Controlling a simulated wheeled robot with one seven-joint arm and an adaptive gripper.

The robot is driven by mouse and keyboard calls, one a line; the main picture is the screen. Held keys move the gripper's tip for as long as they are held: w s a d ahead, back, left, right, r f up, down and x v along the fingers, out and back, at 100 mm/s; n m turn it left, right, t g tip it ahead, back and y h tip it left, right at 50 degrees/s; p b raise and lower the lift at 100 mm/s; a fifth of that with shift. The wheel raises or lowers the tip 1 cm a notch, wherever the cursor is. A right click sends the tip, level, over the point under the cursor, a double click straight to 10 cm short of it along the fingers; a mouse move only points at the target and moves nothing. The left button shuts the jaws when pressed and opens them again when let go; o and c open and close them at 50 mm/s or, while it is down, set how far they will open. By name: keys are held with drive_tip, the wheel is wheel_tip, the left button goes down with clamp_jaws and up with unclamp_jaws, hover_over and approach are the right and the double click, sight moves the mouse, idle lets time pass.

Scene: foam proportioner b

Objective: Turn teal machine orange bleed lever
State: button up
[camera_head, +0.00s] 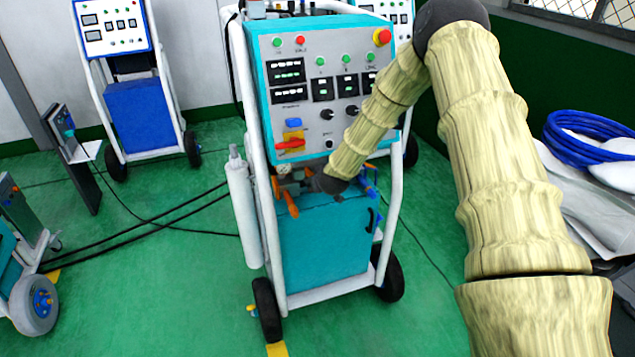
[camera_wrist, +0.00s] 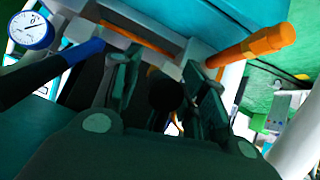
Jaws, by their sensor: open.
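The teal machine (camera_head: 325,240) stands in the middle of the head view, with a row of valves and levers below its control panel. An orange lever (camera_head: 290,200) hangs at the left of that row. My gripper (camera_head: 300,184) is at the valve row, just right of this lever, partly hidden by my wrist. In the wrist view, my open gripper (camera_wrist: 165,75) has its fingers in front of the valve fittings. A thick orange handle (camera_wrist: 255,46) is right of the fingers, and a thin orange bar (camera_wrist: 140,38) shows beyond them. I cannot tell whether the fingers touch either.
A blue handle (camera_wrist: 82,51) and a pressure gauge (camera_wrist: 30,30) are at the wrist view's left. White frame tubes (camera_head: 392,210) flank the machine, and a white cylinder (camera_head: 242,205) stands at its left. Black cables (camera_head: 150,220) cross the green floor.

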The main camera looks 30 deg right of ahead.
drive_tip(key=v, duration=1.1)
drive_tip(key=shift+s+r, duration=0.25)
drive_tip(key=shift+s, duration=0.05)
